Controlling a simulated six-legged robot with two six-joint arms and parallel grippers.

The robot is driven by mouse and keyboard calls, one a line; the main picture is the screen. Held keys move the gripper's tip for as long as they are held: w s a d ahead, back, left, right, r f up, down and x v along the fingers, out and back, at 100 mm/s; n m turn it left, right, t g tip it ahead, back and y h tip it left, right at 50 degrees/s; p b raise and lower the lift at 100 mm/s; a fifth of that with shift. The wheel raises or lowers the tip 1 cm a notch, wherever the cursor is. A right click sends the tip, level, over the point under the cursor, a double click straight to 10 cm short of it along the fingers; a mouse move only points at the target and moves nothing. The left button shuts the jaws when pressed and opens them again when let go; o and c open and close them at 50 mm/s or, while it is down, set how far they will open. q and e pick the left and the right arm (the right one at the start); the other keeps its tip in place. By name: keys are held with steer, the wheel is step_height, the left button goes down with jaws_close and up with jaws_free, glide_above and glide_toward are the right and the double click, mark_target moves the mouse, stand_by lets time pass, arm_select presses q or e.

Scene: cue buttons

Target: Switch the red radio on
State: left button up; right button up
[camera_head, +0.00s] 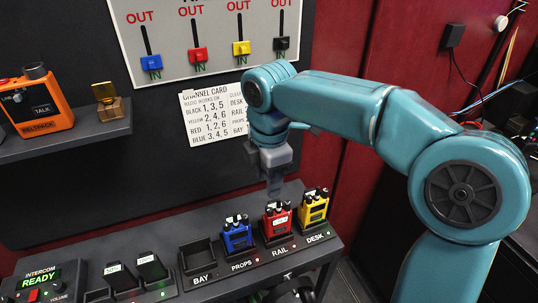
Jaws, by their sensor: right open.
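The red radio (277,222) stands upright in the dock slot labelled RAIL on the low dark shelf (222,282). Its dark knobs are on top, just below my gripper. My right gripper (274,188) hangs pointing down above the red radio, with a small gap between them. It is open and empty. A blue radio (237,236) stands in the PROPS slot to the left. A yellow radio (313,208) stands in the DESK slot to the right. My left gripper is not in view.
The BAY slot (198,257) is empty. Two dark battery-like blocks (151,267) and an intercom box (45,285) reading READY are further left. A channel card (212,113) and a slider board (190,40) are on the wall. An orange beltpack (40,105) sits on the upper left shelf.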

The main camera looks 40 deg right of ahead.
step_height(320, 180, up, 6)
steer(key=shift+r, duration=0.25)
stand_by(0.5)
